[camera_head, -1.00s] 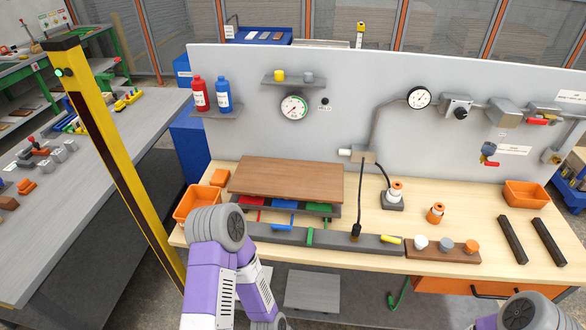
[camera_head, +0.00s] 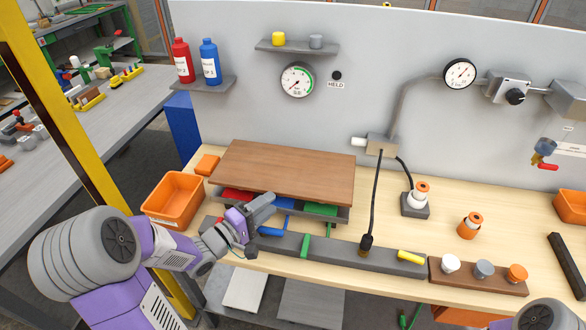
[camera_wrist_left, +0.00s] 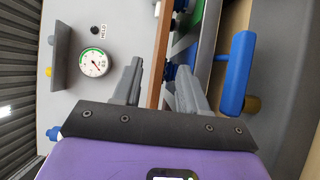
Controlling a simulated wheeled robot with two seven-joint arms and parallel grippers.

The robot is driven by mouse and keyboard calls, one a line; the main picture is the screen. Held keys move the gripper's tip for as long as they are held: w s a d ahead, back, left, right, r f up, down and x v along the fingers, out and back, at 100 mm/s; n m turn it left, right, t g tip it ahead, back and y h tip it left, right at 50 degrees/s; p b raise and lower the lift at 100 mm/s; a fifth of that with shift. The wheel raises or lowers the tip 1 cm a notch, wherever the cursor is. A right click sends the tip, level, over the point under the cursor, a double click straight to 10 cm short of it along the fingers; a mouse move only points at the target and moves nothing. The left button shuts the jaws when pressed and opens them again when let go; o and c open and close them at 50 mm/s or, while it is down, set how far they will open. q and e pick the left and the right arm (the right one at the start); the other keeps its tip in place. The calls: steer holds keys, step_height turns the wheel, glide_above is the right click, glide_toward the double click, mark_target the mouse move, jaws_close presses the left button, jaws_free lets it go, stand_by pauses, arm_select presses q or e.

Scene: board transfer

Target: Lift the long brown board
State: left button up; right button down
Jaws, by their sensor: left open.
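The long brown board (camera_head: 290,168) lies flat on a dark rack on the workbench, over red, blue and green pieces. My left gripper (camera_head: 268,203) is at the board's front edge, left of its middle. In the left wrist view the left gripper (camera_wrist_left: 159,68) is open, and the board's edge (camera_wrist_left: 157,62) shows as a brown strip between the two fingers. I cannot tell whether a finger touches it. Of my right arm only a grey joint shows at the bottom right of the head view; its gripper is out of view.
An orange bin (camera_head: 173,198) and a small orange block (camera_head: 207,165) stand left of the board. A grey rail (camera_head: 335,252) runs in front, with a blue handle (camera_head: 271,231) and a green one (camera_head: 305,246). A black cable (camera_head: 374,200) hangs to the right.

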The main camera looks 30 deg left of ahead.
mark_target(284, 193)
arm_select(q)
steer(key=shift+x, duration=0.9)
steer(key=b+x, duration=0.2)
steer(key=x, duration=0.2)
steer(key=shift+w+d+f+b, duration=0.15)
steer(key=shift+d+f+b, duration=0.05)
steer(key=shift+b, duration=0.15)
steer(key=shift+w+d+r, duration=0.1)
steer(key=shift+w+d, duration=0.05)
steer(key=shift+w, duration=0.3)
jaws_close()
steer(key=shift+r, duration=0.1)
